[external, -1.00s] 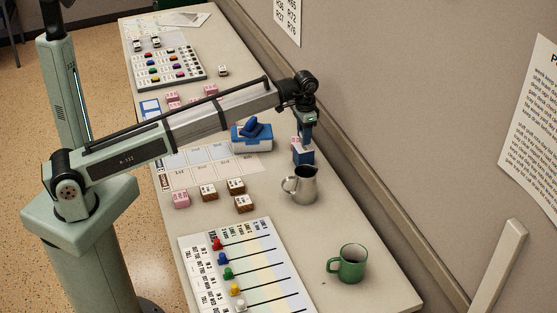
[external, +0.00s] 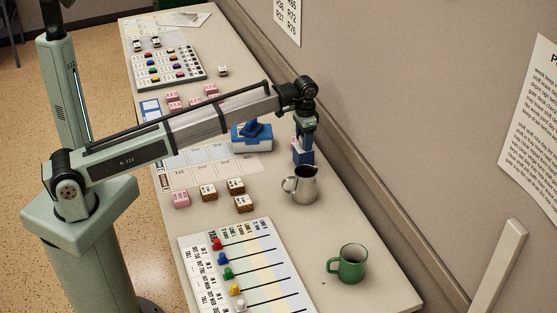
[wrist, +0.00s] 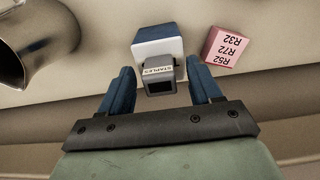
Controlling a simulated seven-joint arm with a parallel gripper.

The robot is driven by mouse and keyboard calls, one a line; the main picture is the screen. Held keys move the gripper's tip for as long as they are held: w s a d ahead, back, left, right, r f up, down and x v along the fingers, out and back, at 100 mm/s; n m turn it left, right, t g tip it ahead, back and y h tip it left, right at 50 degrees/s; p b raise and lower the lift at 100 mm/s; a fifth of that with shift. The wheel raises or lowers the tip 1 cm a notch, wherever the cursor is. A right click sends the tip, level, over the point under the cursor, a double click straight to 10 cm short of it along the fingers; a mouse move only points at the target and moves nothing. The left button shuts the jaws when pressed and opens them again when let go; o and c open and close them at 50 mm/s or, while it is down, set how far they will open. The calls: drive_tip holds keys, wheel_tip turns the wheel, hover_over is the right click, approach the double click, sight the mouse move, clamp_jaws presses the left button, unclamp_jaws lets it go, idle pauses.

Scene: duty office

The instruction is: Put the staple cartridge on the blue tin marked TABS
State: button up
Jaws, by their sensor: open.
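A dark grey staple cartridge (wrist: 160,76), labelled STAPLES, lies between my fingers in the wrist view. It overlaps a block with a white face (wrist: 158,48) and blue sides, and appears to rest on it. This block also shows as a blue box (external: 303,157) below my gripper in the external view. I see no TABS marking on it. My gripper (wrist: 162,74) is open, with one blue finger on each side of the cartridge and gaps visible. In the external view my gripper (external: 303,143) points down just above the box and hides the cartridge.
A metal jug (external: 301,186) stands close in front of the blue box. A pink block (wrist: 226,46) sits right of it in the wrist view. A green mug (external: 348,264) is nearer, and the wall runs along the right.

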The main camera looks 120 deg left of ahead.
wheel_tip(320, 180, up, 12)
drive_tip(key=shift+r, duration=0.15)
idle(0.5)
idle(0.4)
